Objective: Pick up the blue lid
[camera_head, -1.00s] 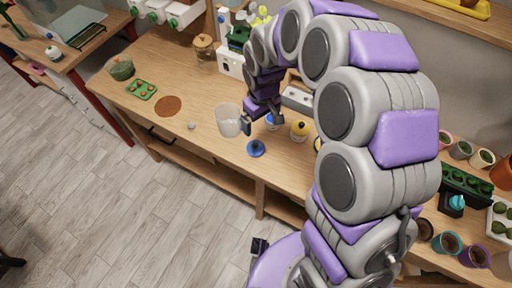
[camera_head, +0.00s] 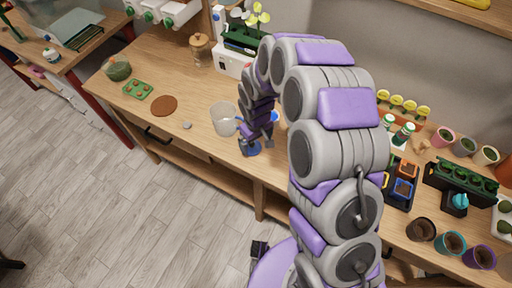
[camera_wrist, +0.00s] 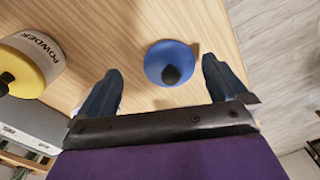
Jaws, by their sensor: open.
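The blue lid (camera_wrist: 158,62) is a round blue disc with a dark knob (camera_wrist: 171,75). It lies on the wooden bench top close to its front edge. In the wrist view it shows between and just beyond the two fingertips of my gripper (camera_wrist: 160,85), which is open and empty. I cannot tell the exact height of the fingertips above the bench.
A yellow-topped powder jar (camera_wrist: 30,62) stands left of my gripper in the wrist view. A clear beaker (camera_head: 223,118) stands left of the lid in the head view. A brown round mat (camera_head: 164,105) and a small grey stone-like thing (camera_head: 187,125) lie farther left.

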